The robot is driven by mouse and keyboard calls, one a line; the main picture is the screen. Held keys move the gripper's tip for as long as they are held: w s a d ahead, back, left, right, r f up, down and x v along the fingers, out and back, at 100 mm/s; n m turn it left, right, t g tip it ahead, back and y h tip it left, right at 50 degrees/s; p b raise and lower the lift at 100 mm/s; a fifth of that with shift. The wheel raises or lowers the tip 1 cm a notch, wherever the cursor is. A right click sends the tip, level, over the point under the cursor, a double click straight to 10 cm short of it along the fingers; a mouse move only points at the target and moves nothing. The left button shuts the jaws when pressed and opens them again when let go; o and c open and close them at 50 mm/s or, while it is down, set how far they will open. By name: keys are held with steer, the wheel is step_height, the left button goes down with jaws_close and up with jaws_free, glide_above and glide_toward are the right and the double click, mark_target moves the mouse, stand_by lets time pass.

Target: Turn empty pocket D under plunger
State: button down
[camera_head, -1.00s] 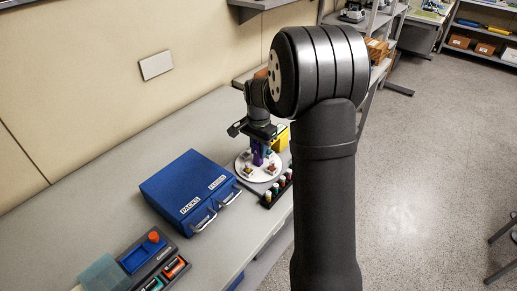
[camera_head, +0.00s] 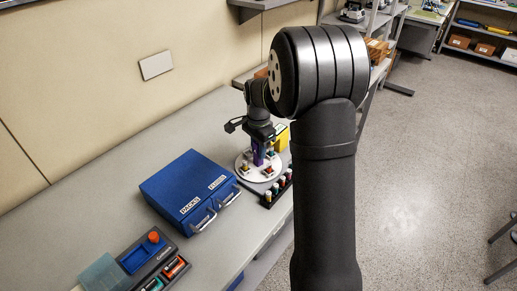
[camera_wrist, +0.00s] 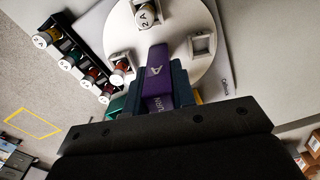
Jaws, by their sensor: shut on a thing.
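A white round disc (camera_head: 244,174) stands on the bench, with square pockets around its rim; it fills the top of the wrist view (camera_wrist: 185,18). A purple handle marked TURN with an arrow (camera_wrist: 157,62) rises from its middle. My gripper (camera_head: 259,146) is shut on this handle. In the wrist view one pocket (camera_wrist: 202,45) looks empty. Another holds a brass-coloured cylinder marked 2 A (camera_wrist: 146,16), and one holds a red cylinder (camera_wrist: 122,68). A green part (camera_wrist: 117,106) is partly hidden by my gripper. I cannot read pocket letters or make out the plunger.
A black rack (camera_wrist: 82,55) of capped cylinders stands close beside the disc. A yellow block (camera_head: 282,137) is behind it. A blue case with drawers (camera_head: 185,185) and a grey tray with an orange knob (camera_head: 154,237) stand to the left. The bench behind the case is clear.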

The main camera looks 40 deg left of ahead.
steer(key=shift+m, duration=7.6)
steer(key=c, duration=1.2)
jaws_free()
